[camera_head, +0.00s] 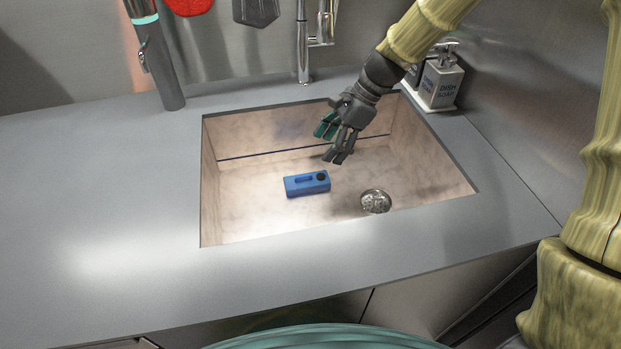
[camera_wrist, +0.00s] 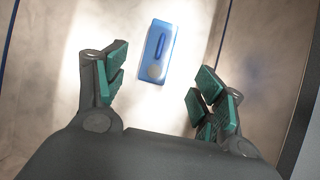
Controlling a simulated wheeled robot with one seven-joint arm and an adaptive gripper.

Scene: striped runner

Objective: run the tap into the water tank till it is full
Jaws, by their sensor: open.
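In the wrist view the tank (camera_wrist: 157,52) shows beyond and between the green-padded fingers of my gripper (camera_wrist: 160,95).
The drain (camera_head: 376,201) is a round metal fitting in the sink floor. Soap dispensers (camera_head: 441,80) stand on a tray at the back right. A dark cylindrical appliance (camera_head: 157,60) stands behind the sink at left. The counter (camera_head: 95,190) left of the sink is clear.

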